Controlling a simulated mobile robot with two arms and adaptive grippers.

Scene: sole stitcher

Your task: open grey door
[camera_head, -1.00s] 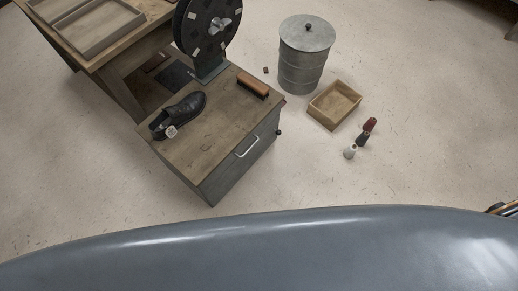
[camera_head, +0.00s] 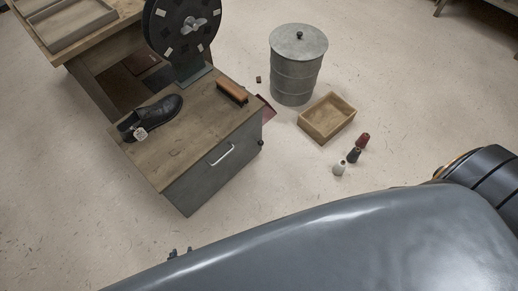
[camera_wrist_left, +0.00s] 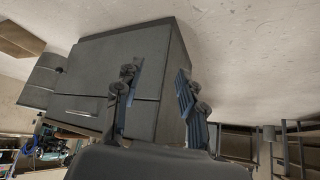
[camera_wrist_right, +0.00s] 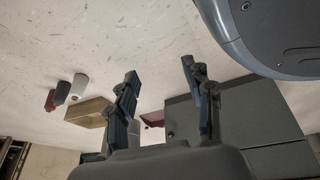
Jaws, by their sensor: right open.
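The cabinet also shows in the left wrist view (camera_wrist_left: 110,62), inverted, and in the right wrist view (camera_wrist_right: 250,118). My left gripper (camera_head: 180,253) shows only as a small dark tip in front of the cabinet. In the left wrist view its fingers (camera_wrist_left: 158,98) are apart and empty, with the cabinet beyond. My right gripper (camera_wrist_right: 163,92) is open and empty; the head view does not show its fingers.
A black shoe (camera_head: 150,115), a brush (camera_head: 232,92) and a black wheel (camera_head: 184,26) are on the cabinet top. A dark red piece (camera_head: 267,110) sticks out at its right side. A metal drum (camera_head: 297,70), wooden box (camera_head: 327,118) and spools (camera_head: 353,155) stand right. Floor in front is clear.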

